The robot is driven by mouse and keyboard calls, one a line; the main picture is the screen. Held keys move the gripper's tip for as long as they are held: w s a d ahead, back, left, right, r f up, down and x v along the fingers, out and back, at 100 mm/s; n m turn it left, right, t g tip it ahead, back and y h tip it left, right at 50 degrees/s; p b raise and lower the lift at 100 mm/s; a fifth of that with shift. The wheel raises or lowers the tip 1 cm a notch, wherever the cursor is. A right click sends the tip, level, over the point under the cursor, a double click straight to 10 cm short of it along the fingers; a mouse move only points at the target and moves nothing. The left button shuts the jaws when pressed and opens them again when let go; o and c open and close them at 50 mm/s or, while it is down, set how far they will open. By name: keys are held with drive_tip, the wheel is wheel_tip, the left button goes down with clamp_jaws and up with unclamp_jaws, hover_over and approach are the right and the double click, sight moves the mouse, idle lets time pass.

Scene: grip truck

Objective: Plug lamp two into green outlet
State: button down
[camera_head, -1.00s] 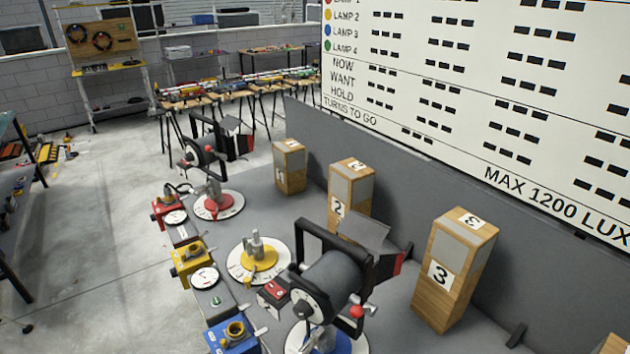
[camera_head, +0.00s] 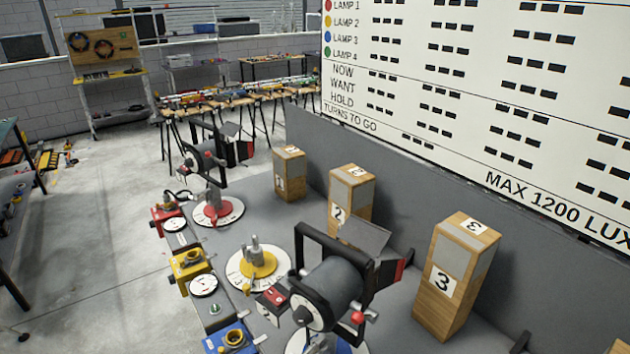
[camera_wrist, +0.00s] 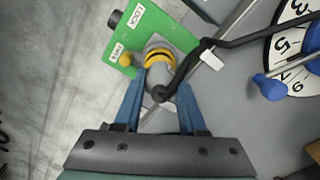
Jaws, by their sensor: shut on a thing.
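In the wrist view my gripper (camera_wrist: 158,88) has its blue fingers shut on a grey plug (camera_wrist: 159,78) with a yellow-and-black band and a black cable. The plug's front end is at the edge of the green outlet (camera_wrist: 132,22), a green box with a LOCK label, a dark knob and a small yellow knob. I cannot tell how far the plug is seated. The board lists lamp 2 with a yellow dot. In the head view a yellow round base (camera_head: 258,264) with a grey post stands on the bench. My gripper and the green outlet are outside the head view.
Red (camera_head: 165,216), yellow (camera_head: 188,268) and blue (camera_head: 232,340) outlet boxes line the bench's left edge. A red-based lamp (camera_head: 207,157) and a large dark lamp (camera_head: 335,290) stand near. Wooden blocks, including block 3 (camera_head: 440,300), stand by the grey wall. A blue-handled dial (camera_wrist: 270,88) lies right.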

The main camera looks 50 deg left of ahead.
drive_tip(key=shift+f+b, duration=0.45)
drive_tip(key=shift+f, duration=0.2)
drive_tip(key=shift+c, duration=0.4)
unclamp_jaws()
drive_tip(key=shift+r, duration=0.15)
drive_tip(key=shift+r+p, duration=2.45)
drive_tip(key=shift+p, duration=0.15)
